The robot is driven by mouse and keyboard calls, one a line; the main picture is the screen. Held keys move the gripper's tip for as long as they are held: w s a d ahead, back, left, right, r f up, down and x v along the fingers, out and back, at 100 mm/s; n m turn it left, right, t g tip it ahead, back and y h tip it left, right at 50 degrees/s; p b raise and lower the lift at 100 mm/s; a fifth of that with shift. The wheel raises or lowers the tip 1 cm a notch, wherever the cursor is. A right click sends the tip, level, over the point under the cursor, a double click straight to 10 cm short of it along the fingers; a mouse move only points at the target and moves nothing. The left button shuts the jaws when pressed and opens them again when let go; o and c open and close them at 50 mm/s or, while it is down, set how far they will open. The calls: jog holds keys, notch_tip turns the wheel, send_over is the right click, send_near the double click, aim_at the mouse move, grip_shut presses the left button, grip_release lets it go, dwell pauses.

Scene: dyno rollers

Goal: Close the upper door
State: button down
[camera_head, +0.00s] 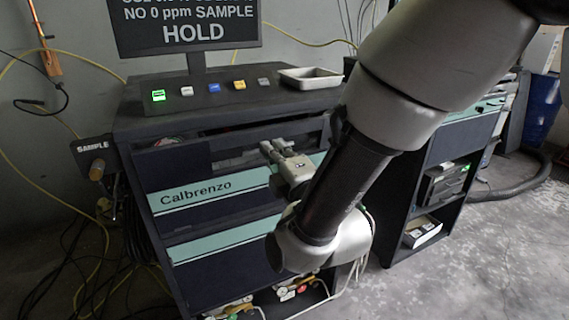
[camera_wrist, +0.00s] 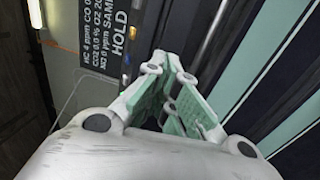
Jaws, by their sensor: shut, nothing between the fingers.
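The upper door (camera_head: 213,199) is the dark panel with a teal stripe lettered "Calbrenzo" on the front of the black cabinet. A dark recess shows above its top edge, below the cabinet top. In the wrist view, dark panels with pale teal stripes (camera_wrist: 238,85) run diagonally at the right; I cannot tell which belongs to the door. My gripper (camera_head: 268,147) is shut and empty, in front of the recess near the door's upper right part. In the wrist view my gripper's fingers (camera_wrist: 165,66) point toward the cabinet. I cannot tell whether they touch it. My arm hides the door's right side.
A screen (camera_head: 190,25) stands on the cabinet top, with a button row (camera_head: 211,87) and a shallow tray (camera_head: 310,78). A lower teal-striped panel (camera_head: 225,241) is below the door. Another cabinet (camera_head: 449,150) stands right.

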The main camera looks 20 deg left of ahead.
aim_at(260, 131)
jog(key=shift+x, duration=2.6)
jog(key=shift+x, duration=1.15)
